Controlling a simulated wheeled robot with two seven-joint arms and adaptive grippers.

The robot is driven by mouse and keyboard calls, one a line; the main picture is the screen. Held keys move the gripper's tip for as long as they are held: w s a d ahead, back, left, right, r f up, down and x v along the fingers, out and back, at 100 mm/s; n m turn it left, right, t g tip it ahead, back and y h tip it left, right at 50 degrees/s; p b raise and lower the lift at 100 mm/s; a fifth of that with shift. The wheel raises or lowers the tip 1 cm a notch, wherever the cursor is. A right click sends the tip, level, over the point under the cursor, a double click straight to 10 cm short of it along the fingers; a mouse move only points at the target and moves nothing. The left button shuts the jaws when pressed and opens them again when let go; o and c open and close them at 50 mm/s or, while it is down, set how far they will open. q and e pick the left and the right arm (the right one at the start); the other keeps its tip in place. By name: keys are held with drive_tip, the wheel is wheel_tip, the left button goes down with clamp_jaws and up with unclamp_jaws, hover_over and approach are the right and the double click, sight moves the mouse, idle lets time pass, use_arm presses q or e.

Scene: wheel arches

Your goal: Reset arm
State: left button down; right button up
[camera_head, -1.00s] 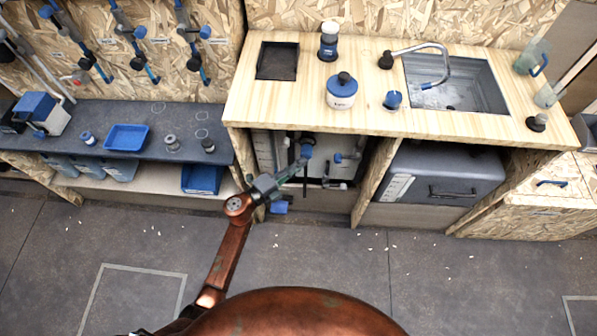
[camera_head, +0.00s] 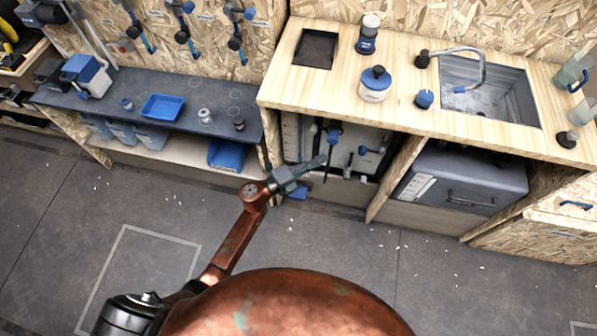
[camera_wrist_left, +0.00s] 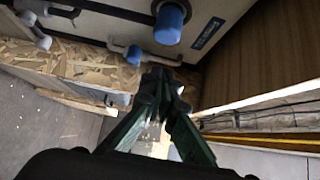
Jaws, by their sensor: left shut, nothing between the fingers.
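My left arm reaches forward from the bottom of the head view. Its left gripper (camera_head: 318,163) is at the opening under the wooden counter, in front of the pipes and blue-capped fittings. In the left wrist view the two green fingers of the left gripper (camera_wrist_left: 163,90) come together at dark tips, shut with nothing held. A large blue knob (camera_wrist_left: 170,24) shows above the tips in that view, apart from them. A smaller blue cap (camera_wrist_left: 134,55) is just left of them. My right gripper is not in view.
The wooden counter (camera_head: 400,104) holds a sink (camera_head: 490,98), a blue-lidded jar (camera_head: 375,84) and a black tray (camera_head: 315,48). A dark box (camera_head: 465,180) stands under it. A lower bench (camera_head: 105,106) with a blue tray (camera_head: 163,107) is at left. The floor (camera_head: 330,240) in front is mostly clear.

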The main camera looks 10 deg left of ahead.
use_arm(q)
drive_tip(key=p+v, duration=0.1)
drive_tip(key=v, duration=0.7)
drive_tip(key=shift+a, duration=0.25)
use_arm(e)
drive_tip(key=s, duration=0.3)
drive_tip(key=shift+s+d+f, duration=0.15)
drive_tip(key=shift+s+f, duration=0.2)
use_arm(q)
drive_tip(key=shift+w+f, duration=0.1)
drive_tip(key=shift+f, duration=0.05)
